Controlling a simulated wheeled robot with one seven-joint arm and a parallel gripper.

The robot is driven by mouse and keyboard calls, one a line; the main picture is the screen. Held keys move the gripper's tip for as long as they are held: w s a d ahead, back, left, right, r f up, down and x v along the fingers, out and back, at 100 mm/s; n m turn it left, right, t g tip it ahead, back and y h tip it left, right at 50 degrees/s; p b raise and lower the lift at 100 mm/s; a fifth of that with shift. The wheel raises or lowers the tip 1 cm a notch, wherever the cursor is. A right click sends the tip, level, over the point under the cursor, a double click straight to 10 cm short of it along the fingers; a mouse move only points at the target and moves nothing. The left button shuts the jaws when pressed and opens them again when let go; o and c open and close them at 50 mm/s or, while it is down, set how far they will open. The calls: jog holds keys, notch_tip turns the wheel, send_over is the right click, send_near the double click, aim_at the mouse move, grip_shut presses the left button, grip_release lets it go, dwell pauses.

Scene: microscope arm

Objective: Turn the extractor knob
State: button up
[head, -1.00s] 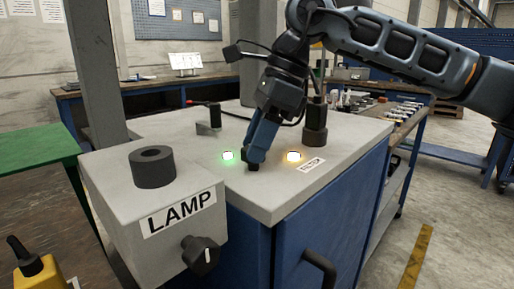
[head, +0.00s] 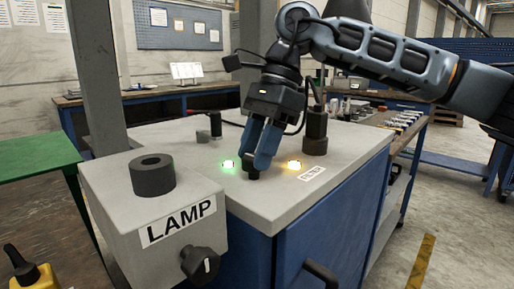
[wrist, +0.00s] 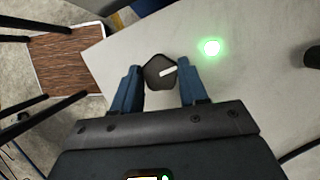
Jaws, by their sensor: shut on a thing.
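A small black knob (head: 252,173) stands on the light grey cabinet top (head: 285,203), between a green light and a yellow light. My gripper (head: 262,160) points down with its blue fingers shut on this knob. In the wrist view the knob (wrist: 158,73) sits between the fingertips of my gripper (wrist: 160,80), and its white mark points right and slightly up. I see no label naming the extractor. A label reading FILTER (head: 311,174) lies to the right, beside the yellow light (head: 294,164). The green light (head: 228,164) is lit; it also shows in the wrist view (wrist: 211,47).
A grey box labelled LAMP (head: 178,222) with its own black knob (head: 200,264) stands at the front left. A dark post (head: 315,130) rises right of my gripper, and a small black lever (head: 215,124) stands behind left. A green table (head: 35,160) is at the left.

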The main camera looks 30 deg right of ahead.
jog(key=o, duration=1.1)
jog(key=shift+c, duration=0.2)
jog(key=p+v, duration=0.1)
jog(key=v, duration=0.6)
jog(key=shift+r, duration=0.4)
jog(key=shift+s+d, duration=0.1)
jog(key=shift+d, duration=0.05)
